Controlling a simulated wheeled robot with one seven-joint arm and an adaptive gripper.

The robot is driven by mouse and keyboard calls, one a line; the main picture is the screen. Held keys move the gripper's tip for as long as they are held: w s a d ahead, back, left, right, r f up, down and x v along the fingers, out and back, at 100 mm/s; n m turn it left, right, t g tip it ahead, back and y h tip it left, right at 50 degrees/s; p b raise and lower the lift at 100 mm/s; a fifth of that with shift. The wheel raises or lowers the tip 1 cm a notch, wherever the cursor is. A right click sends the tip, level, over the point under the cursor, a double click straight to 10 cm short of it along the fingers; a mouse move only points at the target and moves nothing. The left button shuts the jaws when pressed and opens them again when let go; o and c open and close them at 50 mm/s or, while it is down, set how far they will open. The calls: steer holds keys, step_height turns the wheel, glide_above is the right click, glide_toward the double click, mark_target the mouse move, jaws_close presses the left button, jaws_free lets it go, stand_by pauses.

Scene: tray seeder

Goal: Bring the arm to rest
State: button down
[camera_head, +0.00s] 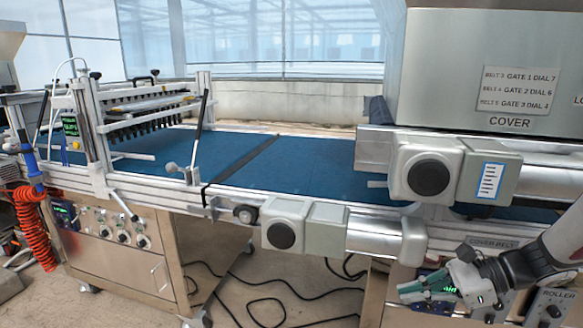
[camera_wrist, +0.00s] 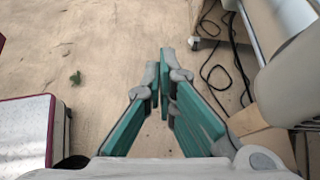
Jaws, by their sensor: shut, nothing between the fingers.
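My gripper (camera_head: 402,290) is at the lower right in the head view, in front of the machine's control panel and below the grey motor housings. Its green-padded fingers point left, and the arm comes in from the right edge. In the wrist view my gripper (camera_wrist: 160,68) is shut, with its fingers together and nothing between them. Below it in that view is bare floor (camera_wrist: 105,45).
The seeder's blue belt (camera_head: 310,165) runs across the middle. A motor housing (camera_head: 290,226) juts from the front rail. A cover belt panel (camera_head: 490,243) is beside my gripper. Black cables (camera_head: 265,305) lie on the floor.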

steer(key=s+a+r+n+g+h, duration=0.25)
steer(key=s+a+r+n, duration=0.2)
steer(key=s, duration=0.25)
steer(key=s+a+r+n+g+h, duration=0.2)
steer(key=s+a+r+n+h, duration=0.1)
steer(key=s+a+r+n, duration=0.25)
steer(key=s+d+r+n+t+h, duration=0.1)
steer(key=s+d+n+h, duration=0.15)
steer(key=s+n, duration=0.45)
steer(key=s+d+r+n+t+h, duration=0.1)
steer(key=s+d+n+h, duration=0.2)
steer(key=s, duration=0.8)
step_height(320, 180, up, 30)
steer(key=t+p, duration=0.3)
steer(key=p, duration=2.5)
steer(key=shift+a+h, duration=0.2)
steer(key=shift+h, duration=0.2)
steer(key=shift+w+t, duration=0.1)
steer(key=shift+t, duration=0.15)
